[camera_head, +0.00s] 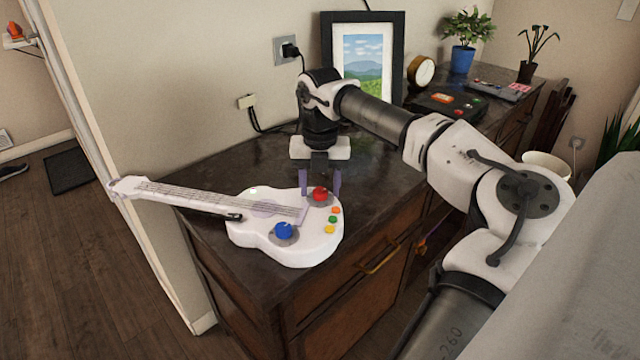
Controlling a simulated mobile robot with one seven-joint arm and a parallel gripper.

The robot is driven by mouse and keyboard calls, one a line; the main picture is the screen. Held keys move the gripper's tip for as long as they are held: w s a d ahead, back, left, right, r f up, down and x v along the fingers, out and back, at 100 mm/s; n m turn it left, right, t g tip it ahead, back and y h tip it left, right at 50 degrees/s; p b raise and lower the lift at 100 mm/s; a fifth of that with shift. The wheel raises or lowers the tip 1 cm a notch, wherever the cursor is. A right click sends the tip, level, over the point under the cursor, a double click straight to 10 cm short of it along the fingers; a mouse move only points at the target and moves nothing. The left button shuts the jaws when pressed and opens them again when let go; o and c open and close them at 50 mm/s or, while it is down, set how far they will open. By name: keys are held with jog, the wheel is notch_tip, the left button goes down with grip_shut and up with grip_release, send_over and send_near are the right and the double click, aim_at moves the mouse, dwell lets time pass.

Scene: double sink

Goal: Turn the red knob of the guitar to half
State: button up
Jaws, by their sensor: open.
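A white toy guitar (310,251) lies on the dark wooden cabinet top, its neck pointing left. Its red knob (320,194) is on the far right part of the body, on a grey round base. A blue knob (283,230) sits nearer the front edge of the body. My gripper (320,183) points down at the red knob, with one purple finger to its left and one to its right. The fingers are open and look apart from the knob. I cannot tell how far down around it they reach, nor the knob's exact angle.
Small orange, green and yellow buttons (333,219) lie right of the knobs. Behind my arm stand a framed picture (329,50), a round clock (421,70), a dark device (440,104) and a plant in a blue pot (462,60). The cabinet top (235,165) behind the guitar neck is bare.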

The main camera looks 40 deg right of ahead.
aim_at(320, 190)
notch_tip(320, 190, up, 14)
jog(key=p, duration=1)
jog(key=shift+f, duration=0.1)
